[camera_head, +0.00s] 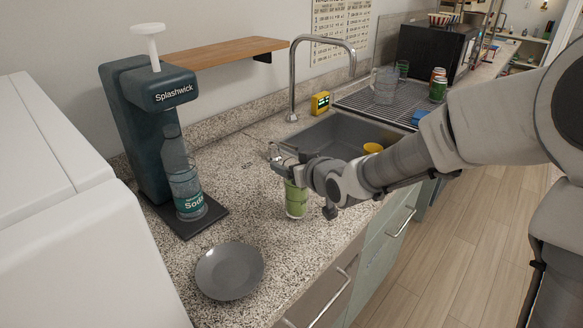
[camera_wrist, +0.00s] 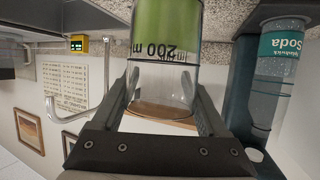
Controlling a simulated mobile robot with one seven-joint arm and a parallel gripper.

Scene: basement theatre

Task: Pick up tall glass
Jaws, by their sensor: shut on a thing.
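The tall glass (camera_head: 296,198) has a green lower part and a clear upper part. It is upright over the granite counter in front of the sink; I cannot tell whether its base touches the counter. My gripper (camera_head: 288,168) is shut on its upper part, which it partly hides in the head view. In the wrist view, which is upside down, the glass (camera_wrist: 165,35) shows "200 m" markings, and the fingers of my gripper (camera_wrist: 163,88) lie on both sides of its clear part.
A soda maker (camera_head: 146,130) with a soda bottle (camera_head: 181,172) stands to the left. A grey plate (camera_head: 229,271) lies in front. The sink (camera_head: 335,128) holds a yellow item (camera_head: 373,148). A drying rack (camera_head: 360,102) with a pitcher (camera_head: 384,85) stands behind. Bare counter surrounds the glass.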

